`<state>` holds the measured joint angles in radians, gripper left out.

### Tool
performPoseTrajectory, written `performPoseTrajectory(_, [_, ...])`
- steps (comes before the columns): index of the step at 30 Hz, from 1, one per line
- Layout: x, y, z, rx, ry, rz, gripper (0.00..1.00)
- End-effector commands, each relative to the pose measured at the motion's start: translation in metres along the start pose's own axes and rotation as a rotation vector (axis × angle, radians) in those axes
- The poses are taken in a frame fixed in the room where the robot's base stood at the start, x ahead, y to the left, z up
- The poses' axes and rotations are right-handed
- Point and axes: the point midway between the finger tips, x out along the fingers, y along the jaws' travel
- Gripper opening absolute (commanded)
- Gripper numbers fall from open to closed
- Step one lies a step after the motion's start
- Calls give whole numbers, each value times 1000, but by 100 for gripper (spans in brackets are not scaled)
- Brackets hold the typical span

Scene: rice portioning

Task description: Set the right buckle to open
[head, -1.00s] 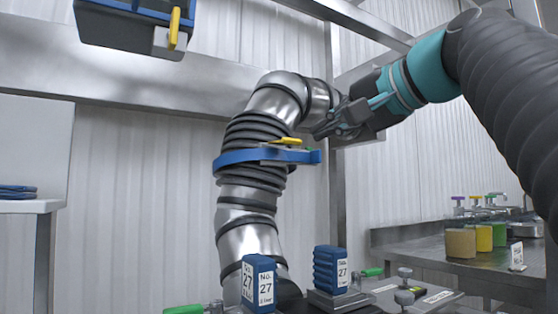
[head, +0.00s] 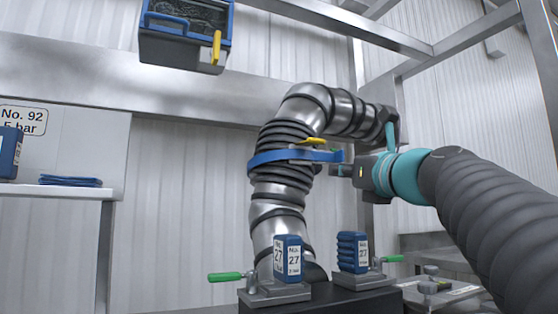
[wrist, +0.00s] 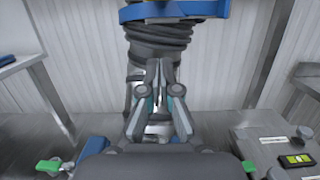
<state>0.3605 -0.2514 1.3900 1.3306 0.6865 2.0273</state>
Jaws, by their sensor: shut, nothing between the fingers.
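Two green-handled metal fastenings stand at the foot of the steel duct; the right one (head: 392,259), which looks like the right buckle, has its handle pointing sideways to the right. Its handle also shows low in the wrist view (wrist: 248,168). The left one (head: 225,277) has its handle pointing left. I cannot tell whether either is latched. My gripper (wrist: 160,68) is shut and empty, its fingertips close together in front of the duct. In the head view it is beside the duct, well above the right buckle, partly hidden by my wrist.
The ribbed steel duct (head: 279,233) rises in the middle, with a blue band (head: 270,157) and yellow lever (head: 313,141) around it. A blue-rimmed box (head: 180,52) hangs at upper left.

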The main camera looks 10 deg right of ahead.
Motion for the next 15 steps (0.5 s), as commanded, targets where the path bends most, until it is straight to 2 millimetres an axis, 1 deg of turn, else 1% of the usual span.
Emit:
performPoseTrajectory(5, [17,-3,0,4,2,-5,0])
performPoseTrajectory(15, [80,-3,1,1,2,-3,0])
